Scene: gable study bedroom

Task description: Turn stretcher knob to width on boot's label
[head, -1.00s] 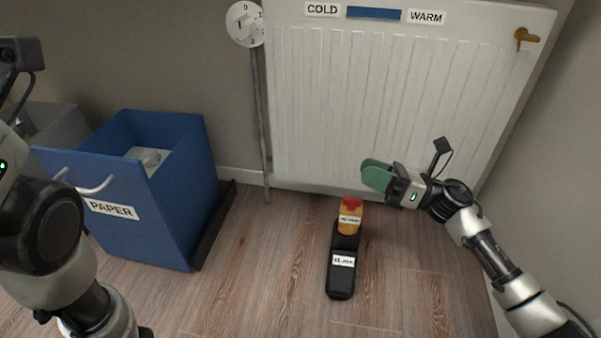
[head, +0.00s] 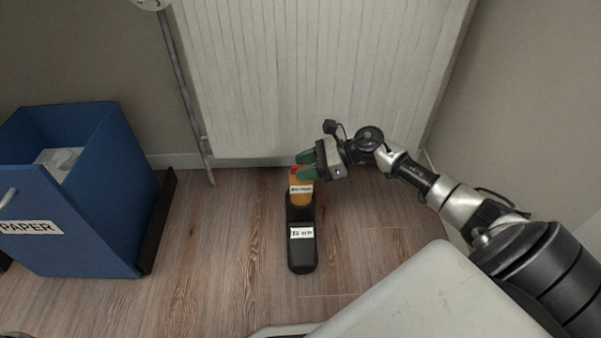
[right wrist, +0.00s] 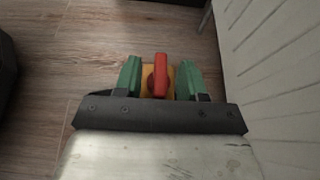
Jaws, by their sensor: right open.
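The black boot (head: 302,258) stands on the wood floor in front of the radiator, with a white label (head: 302,233) whose print I cannot read surely. The orange-yellow stretcher (head: 301,200) sits at the boot's far end and has its own small label (head: 301,189). Its red knob (head: 294,168) is partly hidden by my right gripper (head: 305,165). In the right wrist view the red knob (right wrist: 160,74) shows between the two green fingers of the open gripper (right wrist: 159,80), with a gap on each side. My left gripper is out of view.
The white radiator (head: 320,80) rises close behind the gripper, with a pipe (head: 186,95) at its left. A blue paper bin (head: 90,200) stands at the left on a dark base. The floor around the boot is clear.

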